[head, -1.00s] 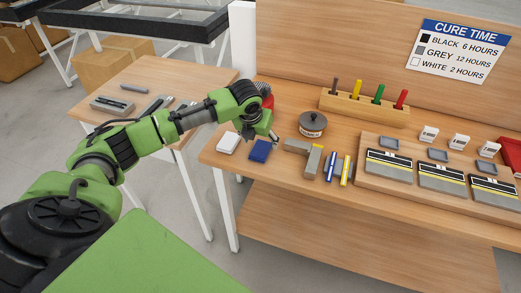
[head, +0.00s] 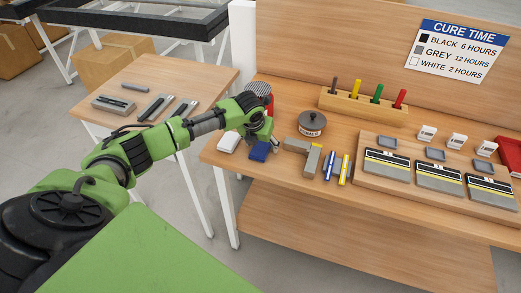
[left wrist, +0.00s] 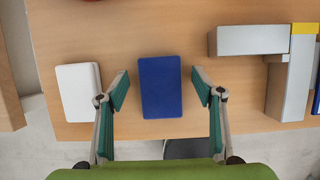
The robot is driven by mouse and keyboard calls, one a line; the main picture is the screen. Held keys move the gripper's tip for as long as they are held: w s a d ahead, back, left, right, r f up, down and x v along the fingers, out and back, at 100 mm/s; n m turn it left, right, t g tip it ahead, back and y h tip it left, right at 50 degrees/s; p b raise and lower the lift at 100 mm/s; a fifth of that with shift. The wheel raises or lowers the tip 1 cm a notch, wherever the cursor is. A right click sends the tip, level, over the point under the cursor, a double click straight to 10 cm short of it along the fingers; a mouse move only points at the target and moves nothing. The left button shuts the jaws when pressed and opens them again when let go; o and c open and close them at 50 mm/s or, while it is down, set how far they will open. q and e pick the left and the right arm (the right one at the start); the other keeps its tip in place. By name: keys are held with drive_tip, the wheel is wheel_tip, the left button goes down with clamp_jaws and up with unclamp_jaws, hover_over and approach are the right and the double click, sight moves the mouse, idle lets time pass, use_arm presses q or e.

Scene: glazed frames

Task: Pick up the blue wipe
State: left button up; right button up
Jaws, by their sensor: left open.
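The blue wipe (head: 259,152) lies flat near the front left edge of the workbench, right of a white wipe (head: 229,142). In the left wrist view the blue wipe (left wrist: 160,88) sits between the two fingers of my left gripper (left wrist: 160,90), with a gap on each side. The left gripper (head: 262,143) is open and empty, just over the blue wipe, and hides part of it in the head view. The white wipe (left wrist: 78,91) lies outside the left finger. My right gripper is in neither view.
A grey L-shaped block (head: 304,153) lies right of the wipe; it also shows in the left wrist view (left wrist: 290,70). Blue and yellow sticks (head: 336,168) lie beyond it. A dark lidded jar (head: 312,124) and a red object (head: 270,104) stand behind. A small table (head: 150,76) stands left.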

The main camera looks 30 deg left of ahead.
use_arm(q)
drive_tip(key=shift+f, duration=0.15)
drive_tip(key=shift+s, duration=0.1)
drive_tip(key=c, duration=1)
drive_tip(key=shift+r, duration=0.2)
wheel_tip(320, 180, up, 2)
drive_tip(key=shift+r+b, duration=0.2)
drive_tip(key=shift+b, duration=0.25)
drive_tip(key=shift+s+a+r+b, duration=0.8)
drive_tip(key=shift+s+a+r, duration=0.4)
drive_tip(key=shift+s+r, duration=0.7)
drive_tip(key=shift+s+a+r+b, duration=0.75)
drive_tip(key=shift+s+a+r, duration=0.45)
drive_tip(key=shift+s+r, duration=0.7)
drive_tip(key=shift+s+a+r+b, duration=0.8)
drive_tip(key=shift+s+a+r, duration=0.6)
drive_tip(key=shift+s, duration=0.75)
